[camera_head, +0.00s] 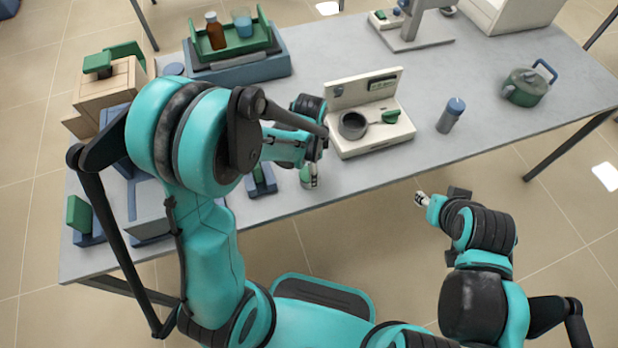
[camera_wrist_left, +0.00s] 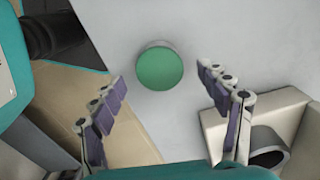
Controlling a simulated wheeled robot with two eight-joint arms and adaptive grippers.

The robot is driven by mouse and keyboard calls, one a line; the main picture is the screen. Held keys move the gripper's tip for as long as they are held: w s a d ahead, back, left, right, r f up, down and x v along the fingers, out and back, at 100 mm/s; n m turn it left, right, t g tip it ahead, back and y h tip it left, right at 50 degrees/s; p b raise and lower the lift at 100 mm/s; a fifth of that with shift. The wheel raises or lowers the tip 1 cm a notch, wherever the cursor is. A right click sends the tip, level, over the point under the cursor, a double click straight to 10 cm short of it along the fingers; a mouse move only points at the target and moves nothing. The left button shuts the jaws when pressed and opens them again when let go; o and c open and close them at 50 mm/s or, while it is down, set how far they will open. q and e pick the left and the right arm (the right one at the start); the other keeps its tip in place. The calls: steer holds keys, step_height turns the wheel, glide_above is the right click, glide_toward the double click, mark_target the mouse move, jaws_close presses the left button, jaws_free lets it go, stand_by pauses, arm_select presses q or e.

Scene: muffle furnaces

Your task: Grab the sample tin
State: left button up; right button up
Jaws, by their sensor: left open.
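The sample tin (camera_wrist_left: 160,68) is a small round tin with a green lid and a pale side. In the left wrist view it stands on the grey table, just ahead of and between my open left fingers (camera_wrist_left: 161,78), touching neither. In the head view the tin (camera_head: 305,174) shows near the table's front edge, partly hidden by my left gripper (camera_head: 313,174). My right gripper (camera_head: 421,199) is off the table's front edge, away from the tin; its fingers are too small to read.
A beige device (camera_head: 372,138) with a dark round cup stands right of the tin. A small blue-and-green stand (camera_head: 261,180) is close on its left. The table's front edge is close.

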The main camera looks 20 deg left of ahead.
arm_select(q)
step_height(320, 180, down, 4)
steer(key=shift+r+b, duration=0.15)
steer(key=shift+b, duration=0.55)
steer(key=shift+r, duration=0.1)
steer(key=c, duration=1.3)
steer(key=shift+r, duration=0.1)
